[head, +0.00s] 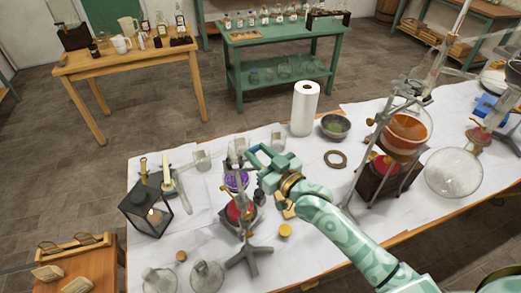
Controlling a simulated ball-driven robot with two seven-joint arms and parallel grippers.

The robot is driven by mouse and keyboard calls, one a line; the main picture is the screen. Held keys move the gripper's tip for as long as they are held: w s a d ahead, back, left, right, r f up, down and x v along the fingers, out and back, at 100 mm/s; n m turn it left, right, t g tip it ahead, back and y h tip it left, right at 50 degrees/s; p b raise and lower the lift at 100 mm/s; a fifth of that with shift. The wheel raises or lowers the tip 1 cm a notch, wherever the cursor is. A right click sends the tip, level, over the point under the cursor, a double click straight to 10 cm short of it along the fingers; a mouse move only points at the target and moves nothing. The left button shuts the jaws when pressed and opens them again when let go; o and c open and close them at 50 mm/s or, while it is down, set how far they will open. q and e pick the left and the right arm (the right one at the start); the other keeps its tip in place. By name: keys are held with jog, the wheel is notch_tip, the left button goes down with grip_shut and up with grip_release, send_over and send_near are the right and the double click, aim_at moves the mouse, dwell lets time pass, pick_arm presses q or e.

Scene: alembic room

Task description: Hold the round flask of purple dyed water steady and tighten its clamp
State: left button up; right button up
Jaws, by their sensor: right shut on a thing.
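The round flask of purple dyed water (236,182) stands upright on the near table, held at a metal stand (247,250) with a tripod foot. Its neck and clamp (238,160) are small and partly crowded by other parts. A red glow (240,210) shows below the flask. My right gripper (254,164) reaches in from the right, just beside the flask's neck. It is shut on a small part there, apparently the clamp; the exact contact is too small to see. My left gripper is not in view.
A black lantern (147,208) stands left of the flask, with a brass balance-like item behind it. Glass jars (207,275) stand at the front edge. A paper roll (305,108), a bowl (335,126) and an orange flask setup (405,130) are to the right.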

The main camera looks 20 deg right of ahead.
jog(key=shift+a+r+m+t+h+p, duration=0.1)
jog(key=shift+m+t+h+p, duration=0.4)
jog(key=shift+h, duration=0.4)
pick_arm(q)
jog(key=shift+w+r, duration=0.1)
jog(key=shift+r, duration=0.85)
pick_arm(e)
jog(key=o, duration=1)
